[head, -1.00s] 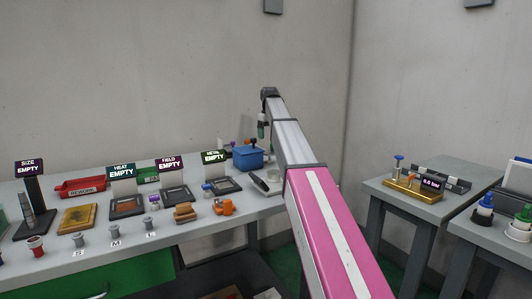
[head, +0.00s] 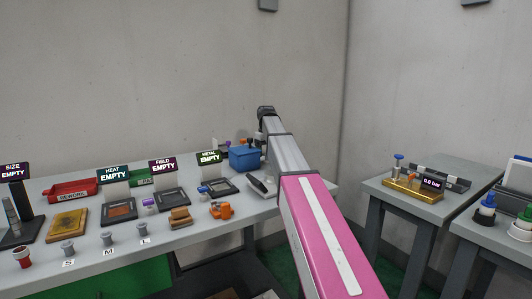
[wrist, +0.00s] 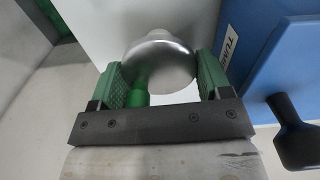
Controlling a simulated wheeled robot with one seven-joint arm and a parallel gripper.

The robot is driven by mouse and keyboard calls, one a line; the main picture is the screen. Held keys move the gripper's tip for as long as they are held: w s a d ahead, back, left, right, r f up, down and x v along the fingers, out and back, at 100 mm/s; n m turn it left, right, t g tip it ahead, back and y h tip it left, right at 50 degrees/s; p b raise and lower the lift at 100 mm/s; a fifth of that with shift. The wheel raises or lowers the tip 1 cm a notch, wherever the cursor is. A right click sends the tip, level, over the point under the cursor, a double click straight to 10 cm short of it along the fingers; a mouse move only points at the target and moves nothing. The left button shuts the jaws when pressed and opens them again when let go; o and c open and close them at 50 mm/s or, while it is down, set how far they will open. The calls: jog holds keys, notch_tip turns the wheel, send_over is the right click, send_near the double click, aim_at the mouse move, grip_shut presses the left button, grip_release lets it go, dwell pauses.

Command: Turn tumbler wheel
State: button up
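The tumbler is a blue box (head: 244,158) at the back right of the long bench. In the wrist view its blue side (wrist: 280,65) shows at the right with a label, partly cut off, reading "TUM". A black handle (wrist: 297,138) sticks out beside it, right of my gripper. My gripper (wrist: 161,70) has two green fingers, spread apart. A shiny silver rounded object (wrist: 160,62) shows between them, with a green part below; I cannot tell whether the fingers touch it. My arm hides the gripper in the head view.
A side table at the right holds a brass device (head: 412,189) reading 0.0 bar. Walls stand behind the bench.

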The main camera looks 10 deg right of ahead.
jog(key=shift+m, duration=0.3)
jog(key=shift+m, duration=2.5)
jog(key=shift+d, duration=0.1)
jog(key=o, duration=0.6)
jog(key=shift+o, duration=0.2)
jog(key=shift+r, duration=0.1)
notch_tip(320, 180, up, 11)
